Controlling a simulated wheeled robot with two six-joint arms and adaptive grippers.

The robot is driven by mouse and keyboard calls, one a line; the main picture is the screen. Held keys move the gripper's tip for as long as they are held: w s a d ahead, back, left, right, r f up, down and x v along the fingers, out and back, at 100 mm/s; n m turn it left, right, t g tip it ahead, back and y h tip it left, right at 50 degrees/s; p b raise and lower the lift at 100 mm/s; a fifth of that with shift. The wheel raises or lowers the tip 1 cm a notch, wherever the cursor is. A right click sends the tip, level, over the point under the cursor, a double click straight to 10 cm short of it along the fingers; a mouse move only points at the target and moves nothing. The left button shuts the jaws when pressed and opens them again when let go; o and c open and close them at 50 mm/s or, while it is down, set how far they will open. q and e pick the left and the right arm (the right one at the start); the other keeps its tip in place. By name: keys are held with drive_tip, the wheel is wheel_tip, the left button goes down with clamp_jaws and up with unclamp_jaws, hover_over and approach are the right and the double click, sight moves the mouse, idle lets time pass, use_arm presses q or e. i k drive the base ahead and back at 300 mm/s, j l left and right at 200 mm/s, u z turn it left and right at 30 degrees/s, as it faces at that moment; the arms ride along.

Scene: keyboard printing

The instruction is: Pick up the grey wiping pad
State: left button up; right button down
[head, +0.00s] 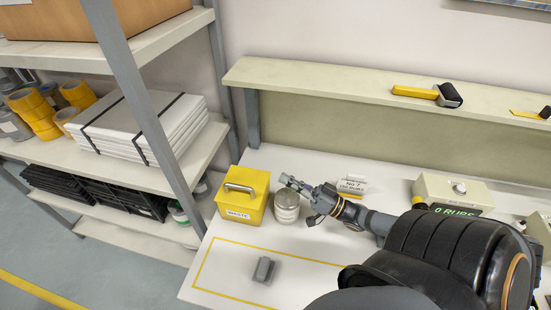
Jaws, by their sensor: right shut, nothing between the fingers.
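A small grey block, which looks like the wiping pad (264,270), lies on the white bench top inside a yellow outlined area. My right gripper (286,180) comes in from the right, with its tips just above and behind a round silver tin in the picture. It is shut and empty, and apart from the pad, which lies nearer the front of the bench. My left gripper is not in view.
A yellow waste box (243,193) with a handle stands left of the silver tin (286,207). A small white labelled block (352,188) lies behind my arm. A beige box with a green display (453,194) stands to the right. Shelving (150,170) borders the bench's left side. The outlined area around the pad is clear.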

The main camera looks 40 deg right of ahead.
sight(264, 270)
drive_tip(key=k+j, duration=1.2)
drive_tip(key=j, duration=0.2)
